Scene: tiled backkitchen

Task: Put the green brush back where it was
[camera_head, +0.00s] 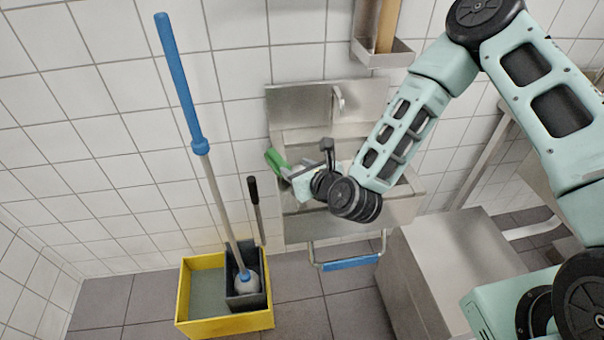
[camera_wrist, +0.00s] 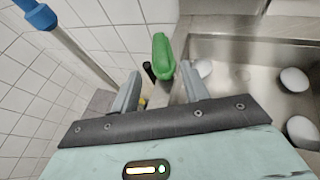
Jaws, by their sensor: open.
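The green brush (camera_head: 275,160) is at the left edge of the sink (camera_head: 400,212) in the head view. In the wrist view the green brush (camera_wrist: 163,57) stands out just beyond my fingertips, in line with the gap between them. My gripper (camera_head: 288,172) is beside the brush in the head view, above the sink's left side. In the wrist view my gripper (camera_wrist: 160,90) is open, with its two grey fingers apart. I cannot tell whether either finger touches the brush. The brush's lower end is partly hidden, and what supports it is unclear.
Several white round pieces (camera_wrist: 293,79) lie in the sink. A blue-handled mop (camera_head: 180,80) and a black handle (camera_head: 254,200) stand left of it, by a yellow bucket (camera_head: 225,325). A wall shelf (camera_head: 390,55) hangs above; a steel cabinet (camera_head: 460,260) stands right.

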